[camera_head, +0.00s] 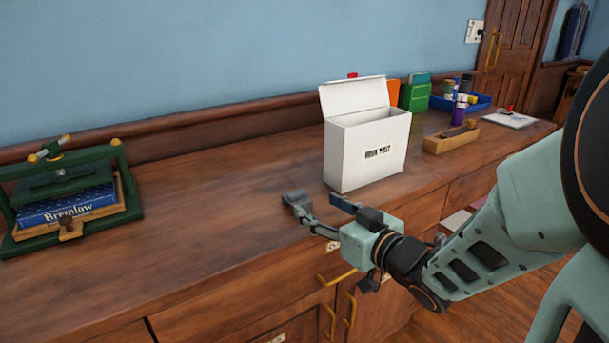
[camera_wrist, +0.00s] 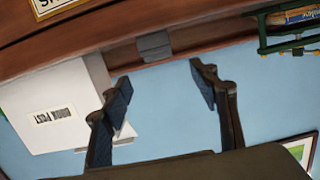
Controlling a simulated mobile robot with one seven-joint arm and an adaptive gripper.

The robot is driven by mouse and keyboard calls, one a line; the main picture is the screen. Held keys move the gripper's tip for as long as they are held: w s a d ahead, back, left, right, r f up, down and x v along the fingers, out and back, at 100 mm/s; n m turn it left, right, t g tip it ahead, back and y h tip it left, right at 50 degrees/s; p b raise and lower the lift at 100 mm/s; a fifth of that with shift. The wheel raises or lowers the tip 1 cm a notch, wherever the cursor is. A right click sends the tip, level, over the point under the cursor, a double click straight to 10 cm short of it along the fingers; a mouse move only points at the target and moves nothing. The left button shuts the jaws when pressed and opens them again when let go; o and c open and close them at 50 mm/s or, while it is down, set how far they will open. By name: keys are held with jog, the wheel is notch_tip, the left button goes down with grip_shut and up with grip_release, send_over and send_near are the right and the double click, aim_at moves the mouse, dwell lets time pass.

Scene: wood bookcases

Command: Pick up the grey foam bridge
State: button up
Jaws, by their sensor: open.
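The grey foam bridge (camera_head: 294,199) is a small grey block on the wooden counter, left of the white box in the head view. It also shows in the wrist view (camera_wrist: 155,46), at the top middle. My gripper (camera_head: 323,213) is open and empty, low over the front of the counter and just right of the bridge. In the wrist view, the fingers of my gripper (camera_wrist: 160,90) stand wide apart, with the bridge beyond their tips and not between the pads. One finger partly overlaps the bridge's near side in the head view, so contact there is unclear.
An open white box (camera_head: 365,150) stands close behind my gripper. A green press (camera_head: 65,185) holding a blue book is at the left. A wooden tray (camera_head: 451,138) and a blue bin (camera_head: 484,103) lie to the right. The counter left of the bridge is clear.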

aim_at(299, 195)
jog(key=shift+p+x, duration=0.95)
jog(key=shift+p, duration=1.8)
jog(key=shift+b+x, duration=0.4)
jog(key=shift+x, duration=0.65)
jog(key=shift+b+x, duration=0.65)
jog(key=shift+x, duration=2.4)
jog(key=shift+d+f, duration=0.1)
jog(key=shift+f, duration=0.05)
jog(key=shift+c, duration=0.4)
jog(key=c, duration=0.8)
